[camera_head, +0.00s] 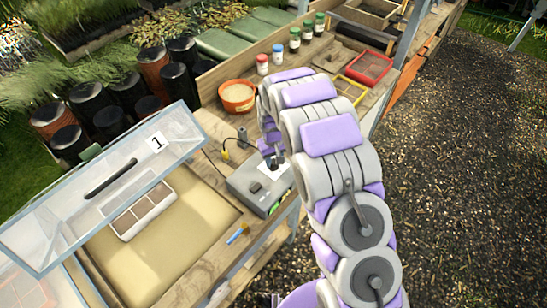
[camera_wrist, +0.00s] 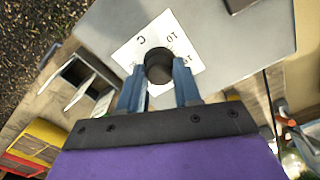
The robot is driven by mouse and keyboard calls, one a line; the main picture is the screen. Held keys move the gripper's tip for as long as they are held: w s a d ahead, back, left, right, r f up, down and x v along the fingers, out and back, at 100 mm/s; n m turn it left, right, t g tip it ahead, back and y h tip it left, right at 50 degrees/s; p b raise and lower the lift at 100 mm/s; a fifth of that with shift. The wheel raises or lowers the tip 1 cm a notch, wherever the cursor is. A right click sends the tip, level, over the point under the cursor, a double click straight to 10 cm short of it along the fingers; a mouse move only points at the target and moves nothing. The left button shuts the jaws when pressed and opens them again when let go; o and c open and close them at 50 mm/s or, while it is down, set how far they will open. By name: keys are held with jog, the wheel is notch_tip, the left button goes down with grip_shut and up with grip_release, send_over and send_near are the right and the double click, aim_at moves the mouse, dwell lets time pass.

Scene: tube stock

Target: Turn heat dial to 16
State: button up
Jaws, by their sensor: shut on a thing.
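The heat dial (camera_wrist: 158,66) is a round dark knob on a white scale card (camera_wrist: 137,48) with printed numbers. In the wrist view I can read 10 and 16 on the right side of the card. The card is fixed to a grey control box (camera_wrist: 212,28), which also shows in the head view (camera_head: 248,190) on the bench edge. My gripper (camera_wrist: 159,80) is shut on the dial, one blue-grey finger on each side. The dial's pointer and part of the card are hidden. In the head view my arm covers most of the dial.
A clear-lidded propagator (camera_head: 100,190) marked 1 stands left of the box, with a tray (camera_head: 140,208) inside. An orange pot (camera_head: 237,96) and several small capped bottles (camera_head: 295,38) stand farther back. A blue-handled tool (camera_head: 238,233) lies on the front edge.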

aim_at(273, 161)
jog(key=n, duration=0.4)
jog(key=shift+w+a+r+n+p, duration=0.1)
jog(key=shift+n+p, duration=0.2)
jog(key=shift+p, duration=0.05)
jog(key=shift+n, duration=1.9)
jog(key=o, duration=1)
jog(key=shift+o, duration=0.2)
notch_tip(273, 161, up, 17)
jog(key=p, duration=0.1)
